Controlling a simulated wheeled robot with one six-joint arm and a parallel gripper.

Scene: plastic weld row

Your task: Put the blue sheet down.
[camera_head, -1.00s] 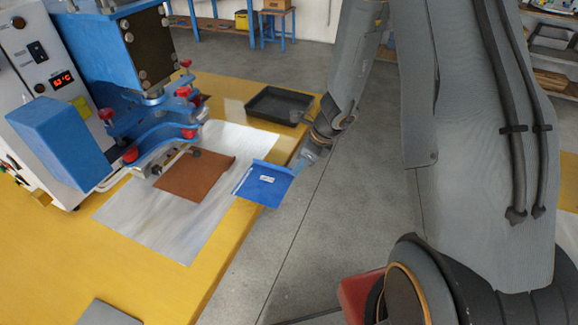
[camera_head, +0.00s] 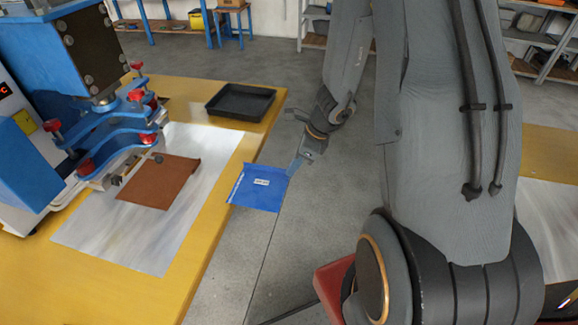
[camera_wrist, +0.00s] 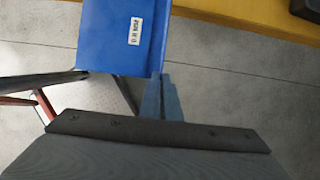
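The blue sheet (camera_head: 258,189) with a small white label hangs beside the yellow table's right edge, over the grey floor in the head view. My gripper (camera_head: 294,166) is shut on its right edge. In the wrist view the blue sheet (camera_wrist: 122,38) shows at the top, with its label facing the camera. The gripper's blue-grey fingers (camera_wrist: 161,90) meet its lower right corner. The far finger's contact is partly hidden.
A brown sheet (camera_head: 158,182) lies on a pale metal plate (camera_head: 150,238) on the yellow table (camera_head: 205,262). A blue press (camera_head: 95,115) stands at left. A black tray (camera_head: 240,101) sits at the table's far right corner. Another yellow table (camera_head: 550,150) shows at right.

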